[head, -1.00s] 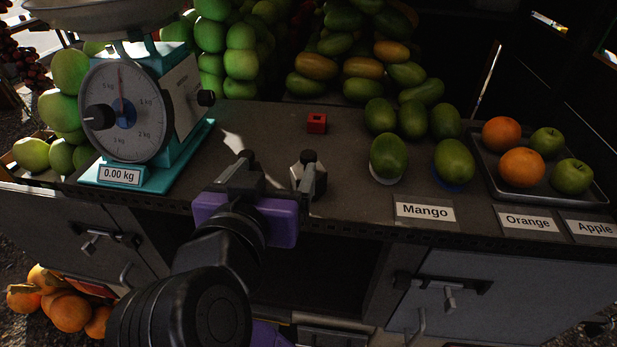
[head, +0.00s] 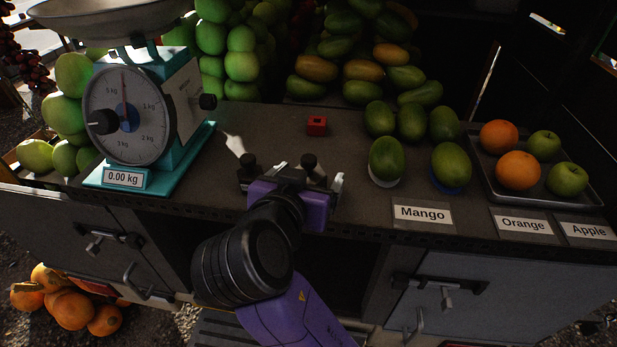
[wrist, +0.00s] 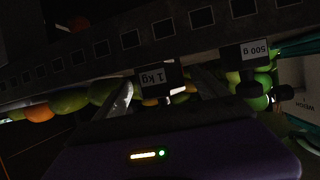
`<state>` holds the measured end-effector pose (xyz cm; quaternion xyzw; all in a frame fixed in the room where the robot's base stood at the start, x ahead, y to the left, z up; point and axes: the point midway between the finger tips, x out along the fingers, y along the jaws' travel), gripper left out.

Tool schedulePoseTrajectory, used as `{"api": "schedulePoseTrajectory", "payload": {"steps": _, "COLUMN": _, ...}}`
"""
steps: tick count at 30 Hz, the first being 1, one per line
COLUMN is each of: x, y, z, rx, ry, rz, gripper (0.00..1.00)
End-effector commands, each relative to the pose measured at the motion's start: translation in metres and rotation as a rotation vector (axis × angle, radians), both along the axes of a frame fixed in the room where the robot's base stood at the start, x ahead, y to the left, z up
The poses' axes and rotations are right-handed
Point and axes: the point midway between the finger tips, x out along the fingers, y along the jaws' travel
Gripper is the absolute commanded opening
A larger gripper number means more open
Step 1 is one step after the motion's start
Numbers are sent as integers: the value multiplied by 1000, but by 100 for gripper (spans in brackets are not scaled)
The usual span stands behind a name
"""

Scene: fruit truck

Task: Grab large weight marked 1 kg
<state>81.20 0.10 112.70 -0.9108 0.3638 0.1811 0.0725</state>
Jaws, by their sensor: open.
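The 1 kg weight shows in the head view as a black knob (head: 308,161) behind my purple gripper near the counter's front edge; most of its body is hidden. In the wrist view, which is upside down, its label "1 kg" (wrist: 154,77) sits between my two fingers. My gripper (head: 291,182) is open, with its fingers apart to either side of the 1 kg weight. I cannot tell whether they touch it. A second weight (head: 249,160) stands just to its left in the head view; its label "500 g" (wrist: 254,47) shows outside the fingers.
A teal dial scale (head: 140,120) reading 0.00 kg stands at left. A small red cube (head: 317,125) lies behind the weights. Mangoes (head: 386,158) and a fruit tray (head: 478,172) are at right. Bare counter (head: 265,125) lies behind the weights.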

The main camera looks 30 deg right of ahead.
Motion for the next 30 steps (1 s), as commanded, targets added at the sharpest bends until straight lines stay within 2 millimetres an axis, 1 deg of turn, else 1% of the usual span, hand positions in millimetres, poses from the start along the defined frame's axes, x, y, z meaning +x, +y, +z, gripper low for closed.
{"api": "schedulePoseTrajectory", "payload": {"steps": 5, "x": 0, "y": 0, "z": 0, "rx": 0, "ry": 0, "rz": 0, "gripper": 83}}
{"api": "schedulePoseTrajectory", "payload": {"steps": 9, "x": 0, "y": 0, "z": 0, "rx": 0, "ry": 0, "rz": 1, "gripper": 55}}
{"api": "schedulePoseTrajectory", "payload": {"steps": 11, "x": 0, "y": 0, "z": 0, "rx": 0, "ry": 0, "rz": 1, "gripper": 43}}
{"api": "schedulePoseTrajectory", "payload": {"steps": 12, "x": 0, "y": 0, "z": 0, "rx": 0, "ry": 0, "rz": 1, "gripper": 36}}
{"api": "schedulePoseTrajectory", "payload": {"steps": 14, "x": 0, "y": 0, "z": 0, "rx": 0, "ry": 0, "rz": 1, "gripper": 24}}
{"api": "schedulePoseTrajectory", "payload": {"steps": 15, "x": 0, "y": 0, "z": 0, "rx": 0, "ry": 0, "rz": 1, "gripper": 16}}
{"api": "schedulePoseTrajectory", "payload": {"steps": 17, "x": 0, "y": 0, "z": 0, "rx": 0, "ry": 0, "rz": 0, "gripper": 4}}
{"api": "schedulePoseTrajectory", "payload": {"steps": 18, "x": 0, "y": 0, "z": 0, "rx": 0, "ry": 0, "rz": 0, "gripper": 0}}
{"api": "schedulePoseTrajectory", "payload": {"steps": 27, "x": 0, "y": 0, "z": 3, "rx": -2, "ry": -7, "rz": 1, "gripper": 0}}
{"api": "schedulePoseTrajectory", "payload": {"steps": 30, "x": 0, "y": 0, "z": 7, "rx": 0, "ry": -8, "rz": 1, "gripper": 0}}
